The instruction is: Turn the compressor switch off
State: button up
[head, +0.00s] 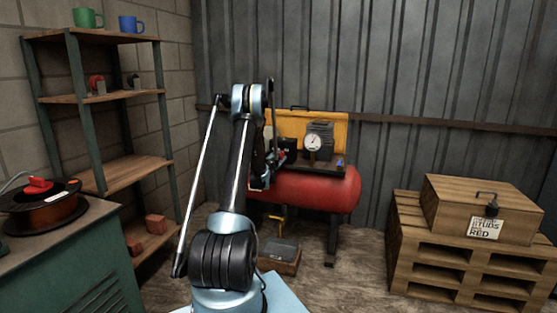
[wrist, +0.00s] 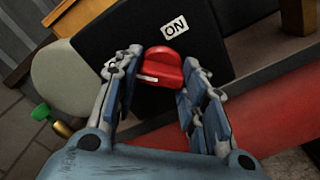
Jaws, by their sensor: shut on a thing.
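The compressor (head: 312,188) has a red tank, a yellow back panel, a gauge and a black switch box (head: 289,146). In the wrist view the black switch panel (wrist: 105,35) carries a red switch knob (wrist: 165,66) with a white pointer line and a white ON label (wrist: 175,25). The white line points left, away from the ON label. A second white label is mostly hidden behind the left finger. My gripper (wrist: 160,80) is shut on the red knob, one finger on each side. In the head view my arm partly covers the compressor's left end.
A wooden crate (head: 480,208) with a padlock sits on pallets (head: 440,255) at right. A shelf (head: 105,97) with mugs stands at left, with a green cabinet (head: 85,265) before it. A small box (head: 280,257) lies under the tank. Floor right of the compressor is clear.

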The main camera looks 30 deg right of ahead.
jog(key=shift+w, duration=0.1)
jog(key=o, duration=1.1)
jog(key=shift+c, duration=0.2)
jog(key=v, duration=1.2)
